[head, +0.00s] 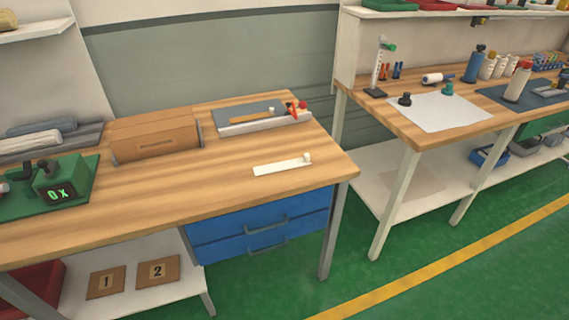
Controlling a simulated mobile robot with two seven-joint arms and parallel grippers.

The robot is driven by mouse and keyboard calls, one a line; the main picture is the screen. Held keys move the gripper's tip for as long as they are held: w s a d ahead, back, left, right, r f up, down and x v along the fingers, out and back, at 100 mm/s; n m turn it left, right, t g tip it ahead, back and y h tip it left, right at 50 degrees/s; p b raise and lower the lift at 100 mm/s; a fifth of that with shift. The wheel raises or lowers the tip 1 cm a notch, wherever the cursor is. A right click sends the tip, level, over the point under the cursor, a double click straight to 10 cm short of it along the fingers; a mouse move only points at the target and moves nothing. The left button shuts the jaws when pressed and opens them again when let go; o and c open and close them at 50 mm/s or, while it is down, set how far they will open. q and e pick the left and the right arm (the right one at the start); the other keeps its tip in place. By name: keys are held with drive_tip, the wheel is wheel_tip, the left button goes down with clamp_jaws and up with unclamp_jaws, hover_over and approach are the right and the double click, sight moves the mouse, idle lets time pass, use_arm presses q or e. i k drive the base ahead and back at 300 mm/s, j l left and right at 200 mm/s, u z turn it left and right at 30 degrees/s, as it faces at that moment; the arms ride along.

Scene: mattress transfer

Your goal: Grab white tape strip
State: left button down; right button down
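A flat white strip (280,167) lies on the wooden top of the left workbench (220,188), near its right end. A small pale knob or roll (307,158) sits at the strip's right end. Nothing covers the strip. Neither of my grippers shows in the head view.
Behind the strip is a grey board with a white edge and a red piece (262,116). A brown box (156,138) and a green device with a display (62,182) stand further left. A second bench (413,133) stands right, across a gap. The wood around the strip is clear.

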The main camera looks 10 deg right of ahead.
sight(267, 169)
drive_tip(key=i+l+u, duration=0.1)
drive_tip(key=l, duration=0.25)
drive_tip(key=i+l, duration=0.25)
drive_tip(key=l, duration=0.15)
drive_tip(key=i+l+u, duration=0.15)
drive_tip(key=l, duration=0.25)
drive_tip(key=i+l+u, duration=0.1)
drive_tip(key=l, duration=0.3)
drive_tip(key=i+l, duration=0.15)
drive_tip(key=l, duration=0.25)
drive_tip(key=i+l+u, duration=0.15)
drive_tip(key=l, duration=0.25)
